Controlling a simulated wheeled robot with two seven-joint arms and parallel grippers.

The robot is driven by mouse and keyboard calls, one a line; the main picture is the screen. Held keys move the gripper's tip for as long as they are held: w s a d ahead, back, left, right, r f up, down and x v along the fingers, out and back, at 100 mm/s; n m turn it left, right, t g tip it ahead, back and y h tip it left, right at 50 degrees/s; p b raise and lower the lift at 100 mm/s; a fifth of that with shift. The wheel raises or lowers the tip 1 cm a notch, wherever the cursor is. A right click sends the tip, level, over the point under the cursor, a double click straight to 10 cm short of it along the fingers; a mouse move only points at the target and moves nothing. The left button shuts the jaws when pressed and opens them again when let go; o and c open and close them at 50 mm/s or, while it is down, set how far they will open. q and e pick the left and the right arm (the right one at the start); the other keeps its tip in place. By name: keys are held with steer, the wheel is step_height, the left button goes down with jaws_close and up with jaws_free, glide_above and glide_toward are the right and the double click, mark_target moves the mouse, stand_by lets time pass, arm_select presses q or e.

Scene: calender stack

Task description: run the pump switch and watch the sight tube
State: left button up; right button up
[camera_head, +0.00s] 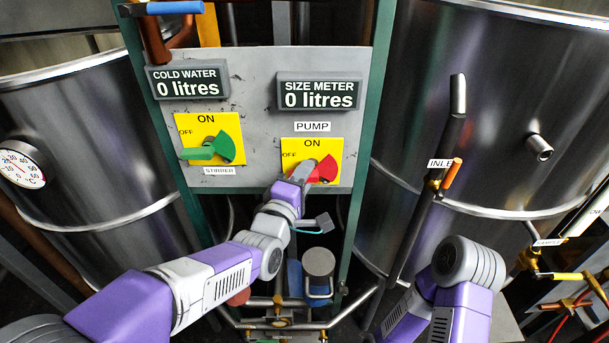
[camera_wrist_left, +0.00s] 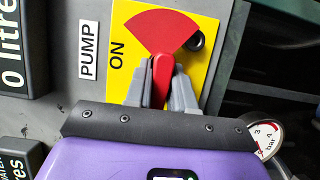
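The pump switch (camera_head: 327,172) is a red rotary switch on a yellow plate under the PUMP label. It also shows in the left wrist view (camera_wrist_left: 163,32), with its red fan on the panel's right side and its handle toward OFF. My left gripper (camera_head: 304,171) is at this switch. In the left wrist view its grey fingers (camera_wrist_left: 163,94) flank the red handle closely and appear shut on it. The size meter (camera_head: 318,95) above reads 0 litres. I cannot pick out a sight tube for certain. My right arm shows at lower right; its gripper does not.
The green stirrer switch (camera_head: 209,149) is left of the pump switch, pointing to OFF. The cold water display (camera_head: 188,83) reads 0 litres. Steel tanks (camera_head: 85,130) (camera_head: 480,90) flank the panel. A dark pipe (camera_head: 420,205) by the inlet label stands right of it.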

arm_select(q)
jaws_close()
steer(key=shift+r+m+g+p, duration=0.35)
steer(key=shift+m+p, duration=0.55)
steer(key=shift+p, duration=0.25)
steer(key=m+y+p, duration=0.2)
steer(key=m+p, duration=0.1)
steer(key=p, duration=0.4)
steer(key=d+m+g+y+p, duration=0.1)
steer(key=m+y+p, duration=0.1)
steer(key=m+p, duration=0.2)
steer(key=r+m+g+y+p, duration=0.1)
steer(key=m+y+p, duration=0.1)
steer(key=p, duration=0.8)
steer(key=shift+d+r+m, duration=0.1)
steer(key=shift+d+m, duration=0.15)
steer(key=shift+m, duration=0.65)
steer(key=shift+d+m+y+p, duration=0.1)
steer(key=shift+m+y+p, duration=0.35)
steer(key=shift+p, duration=0.7)
steer(key=shift+f, duration=0.2)
steer(key=o, duration=0.8)
jaws_free()
steer(key=shift+s, duration=0.1)
